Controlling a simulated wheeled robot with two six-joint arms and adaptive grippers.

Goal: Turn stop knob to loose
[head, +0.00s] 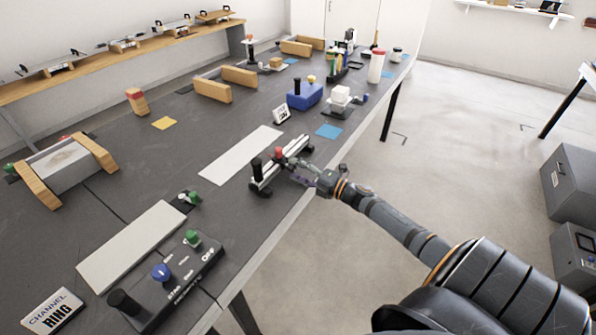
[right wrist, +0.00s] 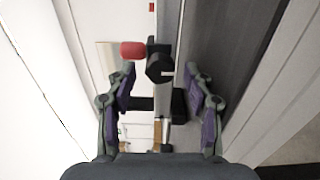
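A small rail device (head: 284,163) with pale rails stands near the table's front edge. It has a black upright handle (head: 257,167) at its near end and a red knob (head: 279,153) beside it. In the right wrist view the red knob (right wrist: 133,50) is left of a black round knob (right wrist: 160,67). I cannot tell which is the stop knob or how it is set. My right gripper (head: 298,170) is at the device's front side; in the right wrist view (right wrist: 160,92) its fingers are apart, with the black knob ahead between them, untouched. My left gripper is out of view.
A black control box (head: 175,280) with blue and green knobs stands near left. A blue block (head: 306,97) and a blue square (head: 328,131) are farther along.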

